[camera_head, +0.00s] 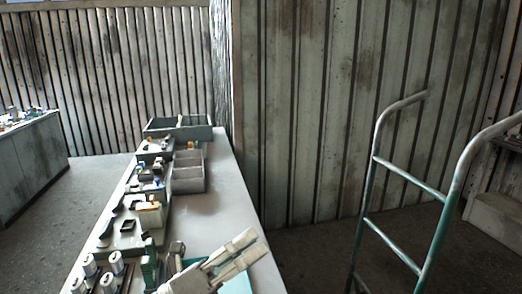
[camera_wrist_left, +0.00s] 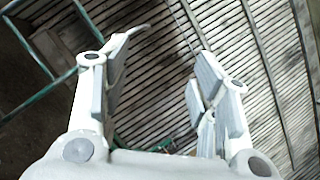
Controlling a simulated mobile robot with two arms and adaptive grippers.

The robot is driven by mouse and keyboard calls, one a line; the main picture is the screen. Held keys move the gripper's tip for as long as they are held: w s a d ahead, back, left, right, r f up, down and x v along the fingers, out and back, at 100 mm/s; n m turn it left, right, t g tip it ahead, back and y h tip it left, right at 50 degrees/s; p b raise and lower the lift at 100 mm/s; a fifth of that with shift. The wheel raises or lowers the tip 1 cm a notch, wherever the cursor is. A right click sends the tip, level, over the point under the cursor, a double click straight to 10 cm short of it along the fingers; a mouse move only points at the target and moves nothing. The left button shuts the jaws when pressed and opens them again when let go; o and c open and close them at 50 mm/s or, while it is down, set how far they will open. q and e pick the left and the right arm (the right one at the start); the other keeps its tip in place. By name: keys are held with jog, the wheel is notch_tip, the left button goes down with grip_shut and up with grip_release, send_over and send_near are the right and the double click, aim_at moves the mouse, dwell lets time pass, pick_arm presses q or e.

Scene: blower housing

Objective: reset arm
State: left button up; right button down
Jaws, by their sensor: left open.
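My left gripper (camera_head: 250,247) is at the bottom middle of the head view, over the near right part of the long grey table (camera_head: 208,220). Its two pale fingers point up and to the right and stand apart. In the left wrist view the gripper (camera_wrist_left: 160,62) is open, with nothing between its fingers. The ribbed wall and part of a green frame show beyond them. My right gripper is not in view.
Small parts and several white cylinders (camera_head: 108,283) line the table's left side. Grey bins (camera_head: 188,180) and a grey divided box (camera_head: 180,131) stand farther back. A green-and-grey rail frame (camera_head: 408,174) stands right of the table. The table's right strip is mostly clear.

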pick_arm(q)
jog(key=w+a+f+n+t+y, duration=0.2)
jog(key=a+n+t+y, duration=0.35)
jog(key=n, duration=0.45)
jog(key=w+a+f+n+t+y, duration=0.1)
jog(key=a+f+n+t+y, duration=0.1)
jog(key=a+n+t+y, duration=0.45)
jog(key=s+a+f+n+g+y, duration=0.2)
jog(key=a+f+n+g+y, duration=0.15)
jog(key=f+n, duration=0.4)
jog(key=s+a+f+n+g+y, duration=0.3)
jog(key=f+n+g+y, duration=0.25)
jog(key=f, duration=0.25)
jog(key=s+f+n+g+h, duration=0.1)
jog(key=s+f+n+g, duration=0.3)
jog(key=s+f, duration=0.55)
jog(key=s+f+n+g+h, duration=0.1)
jog(key=s+f+n+g, duration=0.35)
jog(key=s, duration=0.75)
notch_tip(320, 180, down, 27)
jog(key=s+m+g, duration=0.2)
jog(key=g, duration=0.1)
jog(key=s+a+f+g, duration=0.1)
jog(key=s+a+f, duration=0.1)
jog(key=s+f, duration=1.4)
jog(key=shift+s+a, duration=0.35)
jog(key=shift+c, duration=0.5)
